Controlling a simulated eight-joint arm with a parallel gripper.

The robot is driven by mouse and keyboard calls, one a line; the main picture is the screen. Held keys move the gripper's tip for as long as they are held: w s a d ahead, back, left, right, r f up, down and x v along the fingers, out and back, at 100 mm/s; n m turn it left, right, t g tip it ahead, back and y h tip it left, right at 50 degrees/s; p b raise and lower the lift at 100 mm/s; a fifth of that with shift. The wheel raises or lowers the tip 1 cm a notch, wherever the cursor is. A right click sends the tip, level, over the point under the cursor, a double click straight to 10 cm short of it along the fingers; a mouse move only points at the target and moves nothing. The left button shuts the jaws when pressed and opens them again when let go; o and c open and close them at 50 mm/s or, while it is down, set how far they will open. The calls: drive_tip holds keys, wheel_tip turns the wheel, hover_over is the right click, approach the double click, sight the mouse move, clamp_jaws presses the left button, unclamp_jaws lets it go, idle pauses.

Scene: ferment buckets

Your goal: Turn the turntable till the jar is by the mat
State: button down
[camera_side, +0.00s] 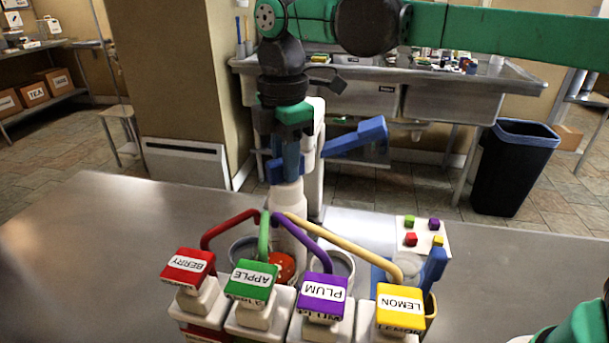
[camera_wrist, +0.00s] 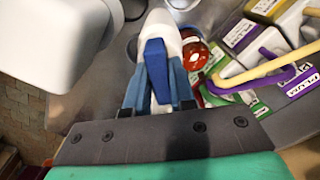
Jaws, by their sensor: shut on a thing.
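My gripper (camera_side: 288,172) points down and is shut on the blue handle (camera_wrist: 155,65) above a pale bottle-shaped post (camera_side: 288,205). The post also shows beyond the fingers in the wrist view (camera_wrist: 160,28). A round red thing (camera_side: 281,266), perhaps the jar, sits close beside the post, behind the colored tubes. In the wrist view it is a shiny red jar-like shape (camera_wrist: 195,55) just right of the fingers. The turntable is mostly hidden behind the dispensers, and I cannot make out its edge. I cannot tell which thing is the mat.
Dispensers marked BERRY (camera_side: 188,266), APPLE (camera_side: 250,281), PLUM (camera_side: 322,296) and LEMON (camera_side: 400,306) stand in front, with curved tubes arching toward the post. A white board (camera_side: 424,225) with colored cubes lies right. A blue lever-like part (camera_side: 358,138) juts out beside my gripper. The left table (camera_side: 90,250) is clear.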

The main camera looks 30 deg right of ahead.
drive_tip(key=shift+n, duration=0.5)
idle(0.4)
drive_tip(key=shift+n, duration=8.5)
drive_tip(key=c, duration=0.7)
unclamp_jaws()
drive_tip(key=shift+c, duration=0.2)
